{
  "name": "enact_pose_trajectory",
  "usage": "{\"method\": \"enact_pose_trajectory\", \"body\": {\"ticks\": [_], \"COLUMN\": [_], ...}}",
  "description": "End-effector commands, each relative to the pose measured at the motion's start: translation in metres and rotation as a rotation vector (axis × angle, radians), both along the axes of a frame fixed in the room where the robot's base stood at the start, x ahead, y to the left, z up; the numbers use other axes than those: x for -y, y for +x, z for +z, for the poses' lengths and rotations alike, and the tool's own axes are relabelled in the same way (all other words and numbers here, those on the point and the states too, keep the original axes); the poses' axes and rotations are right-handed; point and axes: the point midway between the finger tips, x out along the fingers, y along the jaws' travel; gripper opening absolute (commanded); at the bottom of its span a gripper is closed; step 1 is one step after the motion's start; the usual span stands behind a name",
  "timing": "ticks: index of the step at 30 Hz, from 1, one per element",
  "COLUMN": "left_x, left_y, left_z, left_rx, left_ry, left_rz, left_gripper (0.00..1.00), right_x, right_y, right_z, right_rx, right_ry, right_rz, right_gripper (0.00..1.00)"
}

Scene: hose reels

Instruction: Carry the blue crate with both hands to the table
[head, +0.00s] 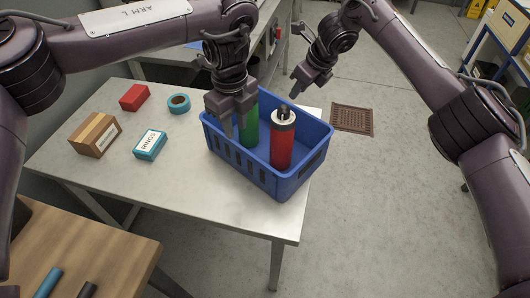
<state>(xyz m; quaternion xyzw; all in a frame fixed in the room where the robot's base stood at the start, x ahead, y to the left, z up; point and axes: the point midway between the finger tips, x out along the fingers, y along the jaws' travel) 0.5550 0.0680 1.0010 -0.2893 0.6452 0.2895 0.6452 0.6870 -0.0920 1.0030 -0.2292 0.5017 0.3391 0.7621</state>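The blue crate (248,169) stands upright on the right end of a pale-topped table (190,196), with slotted walls. It holds a green cylinder (250,133) and a red cylinder (282,150) with a grey and black top. My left gripper (236,130) points down at the crate's left side, its fingers overlapping the rim and partly in front of the green cylinder; whether they touch the rim is unclear. My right gripper (302,96) is above and beyond the crate's far right side and appears apart from it. Neither finger gap shows clearly.
A red box (134,97), a cardboard box (95,135), a teal box (150,145) and a blue tape roll (179,103) lie on the table's left. A wooden-topped table (105,255) is at front left. Open floor (375,220) lies right, with a brown grate (352,120).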

Motion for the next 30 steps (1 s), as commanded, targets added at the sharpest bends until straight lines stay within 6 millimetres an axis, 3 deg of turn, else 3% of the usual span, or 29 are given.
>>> {"method": "enact_pose_trajectory", "body": {"ticks": [20,30], "left_x": [0.0,0.0], "left_y": [0.0,0.0], "left_z": [0.001,0.023], "left_rx": [0.0,0.0], "left_ry": [0.0,0.0], "left_rz": [0.0,0.0], "left_gripper": [0.27,0.27], "right_x": [0.005,0.004], "right_y": [-0.006,-0.006], "right_z": [0.008,0.033], "right_rx": [-0.013,-0.013], "right_ry": [-0.002,-0.001], "right_rz": [-0.001,-0.001], "right_gripper": [0.27,0.27]}}
